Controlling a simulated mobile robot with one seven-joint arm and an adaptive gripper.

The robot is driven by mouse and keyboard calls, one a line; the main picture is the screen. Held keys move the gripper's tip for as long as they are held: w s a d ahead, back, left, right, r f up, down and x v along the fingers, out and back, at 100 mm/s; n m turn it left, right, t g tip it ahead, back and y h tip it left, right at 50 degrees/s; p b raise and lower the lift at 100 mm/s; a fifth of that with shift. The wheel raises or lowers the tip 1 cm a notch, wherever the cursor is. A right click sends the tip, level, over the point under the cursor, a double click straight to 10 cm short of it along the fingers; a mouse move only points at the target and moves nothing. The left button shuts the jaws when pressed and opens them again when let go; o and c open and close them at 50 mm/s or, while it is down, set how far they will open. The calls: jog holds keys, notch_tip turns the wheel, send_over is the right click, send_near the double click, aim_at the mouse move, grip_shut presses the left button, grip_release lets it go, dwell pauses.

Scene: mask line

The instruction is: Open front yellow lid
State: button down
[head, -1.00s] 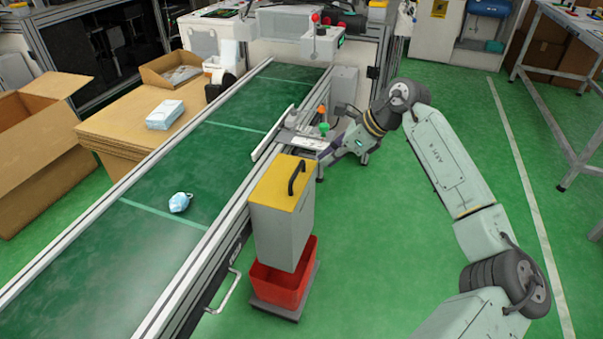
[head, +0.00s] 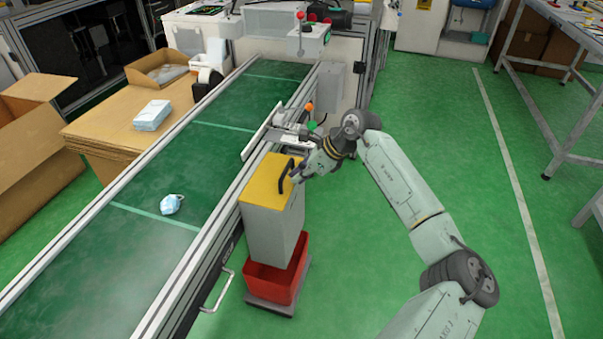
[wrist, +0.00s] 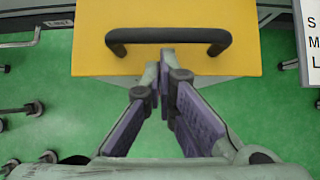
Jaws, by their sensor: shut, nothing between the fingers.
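The yellow lid (head: 261,184) lies flat and closed on top of a grey box (head: 270,228) beside the conveyor. Its black handle (head: 287,174) stands up near the right edge. My gripper (head: 299,176) is just to the right of the handle at lid height. In the wrist view the lid (wrist: 170,24) fills the upper middle, with the black handle (wrist: 168,36) running across it. My gripper's fingertips (wrist: 165,56) are together and empty, just below the handle in that view. I cannot tell whether they touch it.
The grey box stands above a red bin (head: 277,275) on a dark base. The conveyor (head: 150,225) runs along its left side, carrying a blue mask (head: 171,205). Indicator knobs and metal fittings (head: 283,134) sit behind the box.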

jog(key=shift+r, duration=0.15)
jog(key=shift+a+r+h, duration=0.15)
jog(key=shift+r+h, duration=0.25)
jog(key=shift+w+r, duration=0.1)
jog(key=r+h, duration=0.1)
jog(key=a+r+h+p, duration=0.1)
jog(key=r, duration=0.1)
jog(key=a+r+g+h+p, duration=0.1)
jog(key=shift+w+a+r, duration=0.1)
jog(key=shift+w+r, duration=0.05)
jog(key=shift+w, duration=0.2)
jog(key=w+a+r+h+p, duration=0.1)
jog(key=w+a+r+p, duration=0.1)
jog(key=a, duration=0.6)
jog(key=w+a+r+p, duration=0.2)
jog(key=w+a+p, duration=0.1)
jog(key=a, duration=0.5)
jog(key=shift+g+h, duration=0.4)
jog(key=shift+w, duration=0.1)
